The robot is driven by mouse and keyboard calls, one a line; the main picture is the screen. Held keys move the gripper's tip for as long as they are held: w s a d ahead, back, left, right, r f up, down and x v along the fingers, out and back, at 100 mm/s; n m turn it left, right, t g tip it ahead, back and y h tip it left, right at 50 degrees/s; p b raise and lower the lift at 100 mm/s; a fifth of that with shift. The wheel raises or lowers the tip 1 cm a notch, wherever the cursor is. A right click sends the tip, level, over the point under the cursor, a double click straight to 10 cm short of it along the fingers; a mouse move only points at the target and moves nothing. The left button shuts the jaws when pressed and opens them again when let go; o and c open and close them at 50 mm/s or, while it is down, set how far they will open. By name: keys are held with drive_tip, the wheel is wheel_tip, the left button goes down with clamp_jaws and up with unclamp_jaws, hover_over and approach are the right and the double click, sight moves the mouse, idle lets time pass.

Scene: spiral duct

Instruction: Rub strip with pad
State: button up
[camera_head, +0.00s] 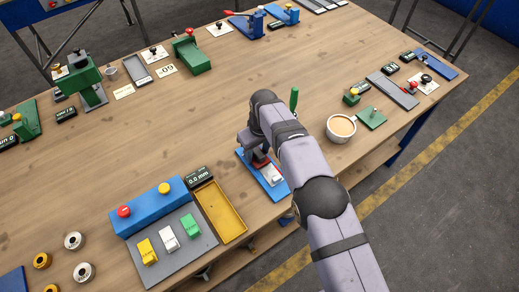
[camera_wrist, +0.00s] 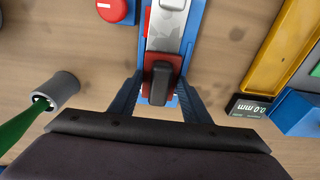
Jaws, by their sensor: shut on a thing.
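A shiny silver strip (camera_wrist: 170,28) lies along a blue base (camera_wrist: 195,30), and both also show in the camera_head view, the strip (camera_head: 272,175) beside my arm. A dark-handled pad with a red body (camera_wrist: 161,76) sits over the near end of the strip in the wrist view. My gripper (camera_wrist: 162,92) is shut on the pad, with one blue finger on each side of its dark handle. In the head view my arm partly hides the gripper and the pad (camera_head: 260,161). I cannot tell whether the pad's underside touches the strip.
A red button (camera_wrist: 117,9) is left of the base in the wrist view. A grey holder (camera_wrist: 62,88) with a green handle stands further left. A yellow tray (camera_head: 219,210), a 0.0 mm display (camera_head: 199,177) and a coffee cup (camera_head: 341,128) are nearby.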

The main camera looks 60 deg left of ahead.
drive_tip(key=shift+s+f, duration=0.15)
drive_tip(key=shift+s, duration=1.15)
drive_tip(key=shift+w+d+b, duration=0.1)
drive_tip(key=shift+w+b, duration=0.8)
drive_tip(key=shift+w, duration=0.65)
drive_tip(key=shift+w+b, duration=0.35)
drive_tip(key=shift+w, duration=1.15)
drive_tip(key=shift+r, duration=0.25)
drive_tip(key=shift+r+p, duration=2.3)
drive_tip(key=shift+r, duration=0.65)
